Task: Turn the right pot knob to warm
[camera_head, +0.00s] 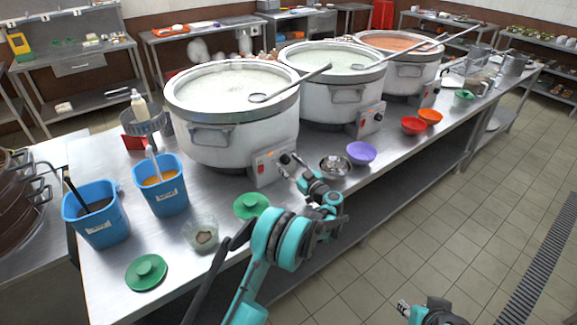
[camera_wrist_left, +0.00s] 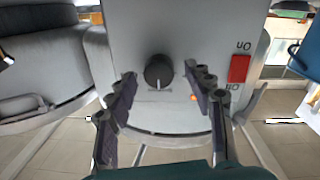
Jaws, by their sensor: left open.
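Three large white pots stand in a row on the steel table: the nearest pot (camera_head: 235,110) at left, a middle pot (camera_head: 330,85), and a far pot (camera_head: 405,60) at right. My left gripper (camera_head: 286,160) is at the nearest pot's control box (camera_head: 262,168). In the left wrist view, the dark round knob (camera_wrist_left: 158,72) has its pale mark pointing down the picture. My left gripper's fingers (camera_wrist_left: 161,80) are open on either side of the knob, apart from it. A red switch (camera_wrist_left: 238,68) is at right. Part of my right arm shows at the bottom edge; its fingers are unclear.
A metal bowl (camera_head: 335,166) and a purple bowl (camera_head: 361,153) stand close right of my left gripper. A green lid (camera_head: 251,206) and glass bowl (camera_head: 201,235) lie nearer. Ladles rest across the pots. Blue tubs (camera_head: 97,217) stand at left. The tiled floor at right is clear.

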